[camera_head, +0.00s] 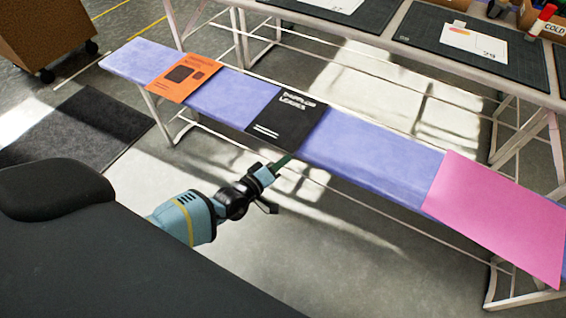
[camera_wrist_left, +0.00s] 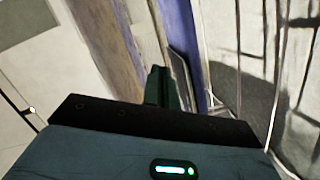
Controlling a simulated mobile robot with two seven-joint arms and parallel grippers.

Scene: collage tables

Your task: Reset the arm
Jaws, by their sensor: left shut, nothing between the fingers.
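My left gripper (camera_head: 283,162) reaches in from the lower left in the head view, just in front of the near edge of the purple bench (camera_head: 225,88). Its fingers are together and hold nothing. In the left wrist view the closed fingers (camera_wrist_left: 157,86) point toward the bench edge. A black sheet with white lettering (camera_head: 287,120) lies on the bench beyond the fingertips, apart from them as far as I can tell. My right gripper is not in view.
An orange sheet (camera_head: 183,76) lies at the bench's left, a large pink sheet (camera_head: 500,215) at its right, overhanging the edge. A white-framed table with dark mats (camera_head: 425,27) stands behind. A brown cart (camera_head: 45,35) is at upper left. Open floor lies before the bench.

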